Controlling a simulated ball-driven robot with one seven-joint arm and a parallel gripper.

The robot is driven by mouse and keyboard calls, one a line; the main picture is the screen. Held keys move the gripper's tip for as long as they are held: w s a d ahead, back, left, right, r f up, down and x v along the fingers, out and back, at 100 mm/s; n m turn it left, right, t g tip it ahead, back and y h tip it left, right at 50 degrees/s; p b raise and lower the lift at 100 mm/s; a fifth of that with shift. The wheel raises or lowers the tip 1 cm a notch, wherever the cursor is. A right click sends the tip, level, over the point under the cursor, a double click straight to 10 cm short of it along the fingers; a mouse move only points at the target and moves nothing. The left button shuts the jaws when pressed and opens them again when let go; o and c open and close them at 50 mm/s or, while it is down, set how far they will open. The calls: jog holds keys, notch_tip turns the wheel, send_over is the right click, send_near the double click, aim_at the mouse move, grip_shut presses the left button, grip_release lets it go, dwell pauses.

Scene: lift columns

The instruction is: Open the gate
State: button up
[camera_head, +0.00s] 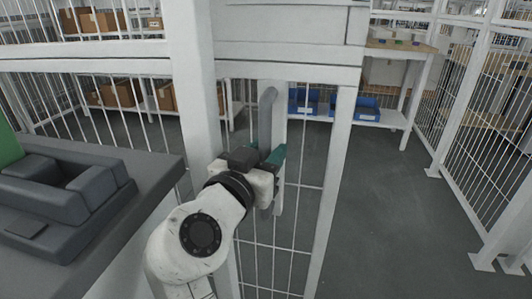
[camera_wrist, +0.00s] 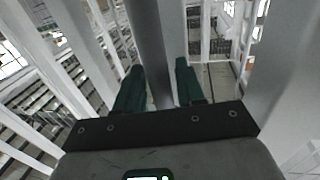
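The gate (camera_head: 342,165) is a white-framed panel with thin vertical bars, in the middle of the head view. A grey vertical bar handle (camera_head: 268,105) stands on its left side. My gripper (camera_head: 273,160) is at the handle's lower part and hides some of it. In the wrist view the handle (camera_wrist: 150,45) runs between the two dark green fingers of my gripper (camera_wrist: 160,85). The fingers are apart, one on each side of the handle. A narrow gap seems to show at the right finger; firm contact is not visible.
A grey-topped bench (camera_head: 150,165) with dark block-like fixtures stands at left. A white post (camera_head: 193,70) rises just left of the gate. Behind are shelves with cardboard boxes and blue bins (camera_head: 367,110). Mesh fencing (camera_head: 470,110) stands at right, with clear floor (camera_head: 400,220) before it.

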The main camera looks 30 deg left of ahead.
jog(key=shift+o, duration=0.5)
jog(key=shift+s, duration=0.1)
jog(key=shift+s, duration=0.25)
jog(key=s+d+p, duration=0.1)
jog(key=s+p, duration=0.1)
jog(key=s, duration=0.8)
jog(key=shift+d, duration=0.15)
